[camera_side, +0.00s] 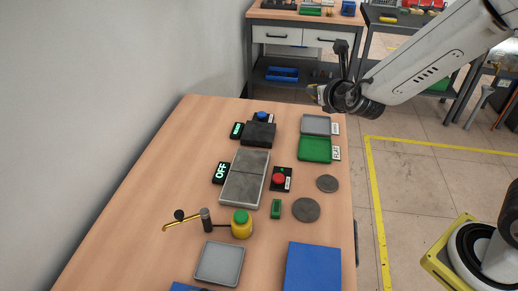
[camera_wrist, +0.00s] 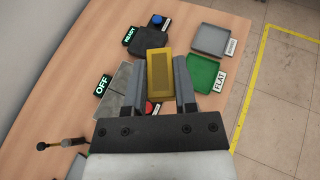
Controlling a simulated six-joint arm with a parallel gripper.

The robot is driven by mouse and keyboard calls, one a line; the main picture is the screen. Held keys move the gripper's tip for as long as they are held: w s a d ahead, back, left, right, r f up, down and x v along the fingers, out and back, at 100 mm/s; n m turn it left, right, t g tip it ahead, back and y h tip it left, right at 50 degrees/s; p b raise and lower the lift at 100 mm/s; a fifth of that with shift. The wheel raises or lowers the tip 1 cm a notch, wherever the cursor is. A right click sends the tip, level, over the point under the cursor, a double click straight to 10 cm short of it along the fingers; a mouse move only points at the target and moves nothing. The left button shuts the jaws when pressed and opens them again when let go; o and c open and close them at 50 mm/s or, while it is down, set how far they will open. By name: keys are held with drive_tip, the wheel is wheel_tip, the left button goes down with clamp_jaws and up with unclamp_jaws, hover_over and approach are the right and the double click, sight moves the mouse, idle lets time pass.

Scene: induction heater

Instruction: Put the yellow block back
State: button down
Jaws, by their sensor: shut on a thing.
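The yellow block (camera_wrist: 159,76) is a rectangular block with a recessed face. It sits between the two fingers of my gripper (camera_wrist: 166,82) in the wrist view, and the gripper is shut on it. In the side view my gripper (camera_side: 318,94) hangs in the air near the far right end of the table, and the block is barely visible there. A green tray (camera_side: 316,149) labelled FLAT and a grey tray (camera_side: 317,125) lie on the table's right side. A second grey tray (camera_side: 220,263) and a blue one (camera_side: 312,268) lie at the near end.
A dark block (camera_side: 259,134) beside a READY sign and grey plates (camera_side: 244,178) beside an OFF sign fill the table's middle. A red button (camera_side: 280,179), grey discs (camera_side: 306,210), a small green block (camera_side: 276,209) and a yellow-green jar (camera_side: 241,225) stand nearby.

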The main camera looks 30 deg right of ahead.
wheel_tip(320, 180, down, 16)
drive_tip(key=s+d, duration=0.1)
drive_tip(key=d, duration=0.1)
drive_tip(key=shift+m+h, duration=0.4)
drive_tip(key=shift+f, duration=0.1)
drive_tip(key=w+f, duration=0.3)
drive_tip(key=w, duration=0.1)
drive_tip(key=w+f, duration=0.2)
drive_tip(key=w, duration=0.2)
drive_tip(key=w+f, duration=0.3)
drive_tip(key=w, duration=0.2)
drive_tip(key=shift+d+f, duration=0.2)
drive_tip(key=shift+f, duration=0.1)
drive_tip(key=shift+w+f, duration=0.25)
drive_tip(key=shift+f, duration=0.1)
